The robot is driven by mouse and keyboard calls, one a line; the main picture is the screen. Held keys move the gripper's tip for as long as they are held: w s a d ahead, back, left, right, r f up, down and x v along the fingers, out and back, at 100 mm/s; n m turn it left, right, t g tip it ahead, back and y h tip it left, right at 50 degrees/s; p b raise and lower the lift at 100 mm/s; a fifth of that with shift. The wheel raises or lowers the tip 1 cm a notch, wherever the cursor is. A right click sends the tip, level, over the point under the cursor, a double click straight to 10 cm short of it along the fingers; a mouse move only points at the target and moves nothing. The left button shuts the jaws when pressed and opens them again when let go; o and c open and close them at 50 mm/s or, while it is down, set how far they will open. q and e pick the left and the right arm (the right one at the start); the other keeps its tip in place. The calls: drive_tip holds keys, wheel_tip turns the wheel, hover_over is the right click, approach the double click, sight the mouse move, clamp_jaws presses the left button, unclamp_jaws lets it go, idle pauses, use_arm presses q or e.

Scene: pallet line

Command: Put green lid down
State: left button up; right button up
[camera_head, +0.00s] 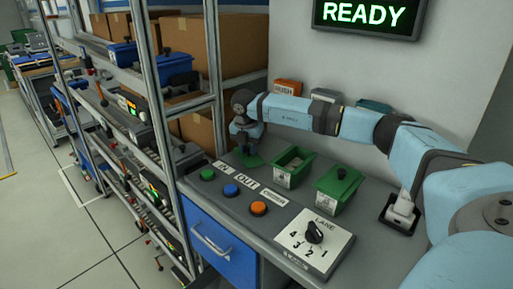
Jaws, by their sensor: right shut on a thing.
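My right gripper (244,144) reaches in from the right on its blue arm, over the far left part of the bench. It is shut on the green lid (253,160), a small flat green piece low at the bench top. I cannot tell whether the lid touches the bench. Its grip point is hidden by the gripper. An open green bin (283,180) with a label stands to the right of the lid. A second green bin (330,200) beside it has a green cover with a black knob. My left gripper is not in view.
The grey bench (240,218) carries green, blue and orange buttons at its front and a lane selector box (315,247) with a black knob. Orange, grey and teal boxes stand behind. A metal shelf rack (215,75) rises close on the left. A READY sign hangs on the wall.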

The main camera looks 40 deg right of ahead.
drive_tip(key=d, duration=0.4)
drive_tip(key=shift+w, duration=0.2)
drive_tip(key=shift+f, duration=0.7)
drive_tip(key=shift+f, duration=0.1)
drive_tip(key=o, duration=0.9)
